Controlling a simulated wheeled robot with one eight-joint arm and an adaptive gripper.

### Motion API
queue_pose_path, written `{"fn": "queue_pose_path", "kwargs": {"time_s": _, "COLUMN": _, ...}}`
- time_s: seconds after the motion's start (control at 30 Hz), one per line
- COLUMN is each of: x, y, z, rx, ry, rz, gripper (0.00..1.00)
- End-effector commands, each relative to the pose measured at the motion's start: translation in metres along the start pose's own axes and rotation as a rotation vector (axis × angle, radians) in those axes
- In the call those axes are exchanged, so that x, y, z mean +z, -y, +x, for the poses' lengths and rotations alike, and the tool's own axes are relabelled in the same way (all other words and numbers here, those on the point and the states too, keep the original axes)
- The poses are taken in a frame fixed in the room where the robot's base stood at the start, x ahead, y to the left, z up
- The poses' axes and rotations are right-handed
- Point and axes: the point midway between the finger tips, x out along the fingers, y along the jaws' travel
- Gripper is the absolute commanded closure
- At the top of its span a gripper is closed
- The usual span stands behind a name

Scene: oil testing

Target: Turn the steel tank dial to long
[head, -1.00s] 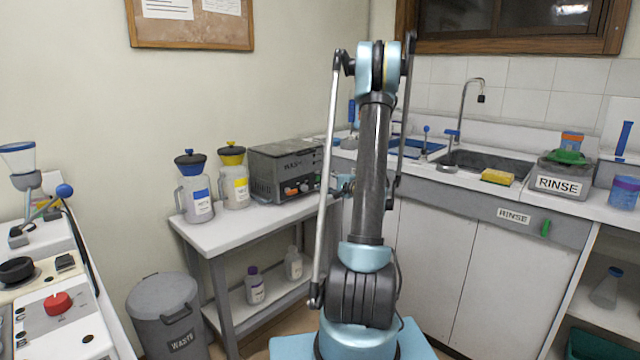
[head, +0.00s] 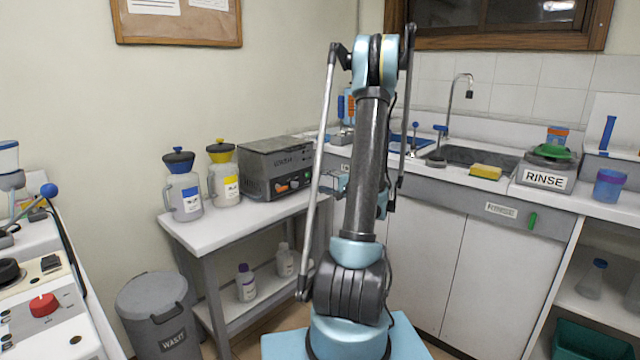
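The steel tank (head: 268,158) is a dark grey metal box on the white side table, left of my arm. Its front face carries an orange-red dial (head: 282,187) and more small controls to its right. The dial's pointer and printed settings are too small to read. My arm stands upright in the middle, right of the tank. The end of my arm, with my gripper (head: 338,183), shows only in part between the arm links, right of the tank's front. Its fingers are not clear, and I see no contact with the dial.
Blue-lidded (head: 182,185) and yellow-lidded jugs (head: 223,173) stand left of the tank. A grey waste bin (head: 157,315) is on the floor at left. A console with a red knob (head: 43,304) is at far left. The sink counter (head: 420,170) runs behind and right of my arm.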

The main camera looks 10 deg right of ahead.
Motion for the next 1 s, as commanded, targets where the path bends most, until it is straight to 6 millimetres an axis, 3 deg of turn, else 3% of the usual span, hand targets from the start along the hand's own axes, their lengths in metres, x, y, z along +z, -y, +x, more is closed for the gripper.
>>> {"fn": "queue_pose_path", "kwargs": {"time_s": 0.6, "x": 0.0, "y": -0.004, "z": -0.035, "rx": 0.0, "ry": -0.001, "rz": 0.0, "gripper": 0.54}}
{"fn": "queue_pose_path", "kwargs": {"time_s": 1.0, "x": 0.0, "y": -0.004, "z": -0.04, "rx": 0.0, "ry": 0.0, "rz": 0.0, "gripper": 0.54}}
